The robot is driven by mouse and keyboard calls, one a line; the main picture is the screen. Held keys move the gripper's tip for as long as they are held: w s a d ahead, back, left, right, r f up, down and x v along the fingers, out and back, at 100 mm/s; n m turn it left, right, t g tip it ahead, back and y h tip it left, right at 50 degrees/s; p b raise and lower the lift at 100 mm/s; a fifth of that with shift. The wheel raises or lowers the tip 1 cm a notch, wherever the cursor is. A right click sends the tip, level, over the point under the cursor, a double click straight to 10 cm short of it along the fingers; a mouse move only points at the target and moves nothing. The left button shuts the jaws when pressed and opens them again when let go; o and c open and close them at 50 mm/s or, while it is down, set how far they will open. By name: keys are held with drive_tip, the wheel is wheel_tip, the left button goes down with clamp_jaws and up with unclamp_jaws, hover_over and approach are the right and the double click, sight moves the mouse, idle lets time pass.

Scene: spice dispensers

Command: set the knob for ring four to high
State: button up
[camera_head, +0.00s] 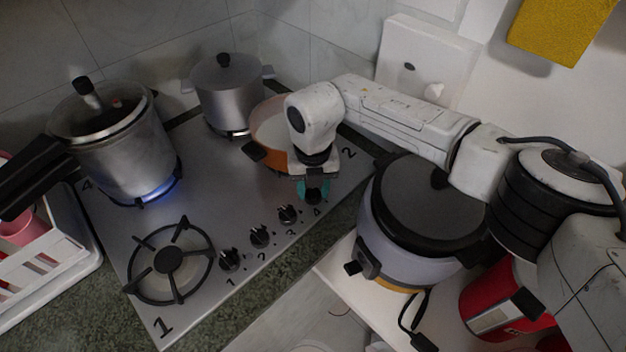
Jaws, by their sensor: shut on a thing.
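The stove (205,190) has a row of black knobs along its front right edge. The knob for ring four (314,197) is at the far right of the row, above the printed 4. My gripper (313,187) points down over it, shut on this knob, with teal fingertips around it. The fingers and wrist hide most of the knob, so its setting cannot be read. Ring four is at the left, by the printed 4 (87,185), under a pressure cooker (125,150). A blue flame (163,190) shows beneath that cooker.
Three other knobs (260,236) stand beside the gripper. An orange pan (268,130) is just behind my wrist, and a steel pot (228,92) is farther back. A rice cooker (415,215) stands close on the right. The front ring (168,261) is empty.

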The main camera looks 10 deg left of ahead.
sight(313, 191)
drive_tip(key=shift+r+m+p, duration=0.1)
drive_tip(key=shift+m+p, duration=0.55)
drive_tip(key=shift+m, duration=0.35)
drive_tip(key=o, duration=1.1)
drive_tip(key=shift+c, duration=0.2)
wheel_tip(313, 191, up, 11)
drive_tip(key=b, duration=0.1)
drive_tip(key=shift+b, duration=0.4)
drive_tip(key=shift+f, duration=0.2)
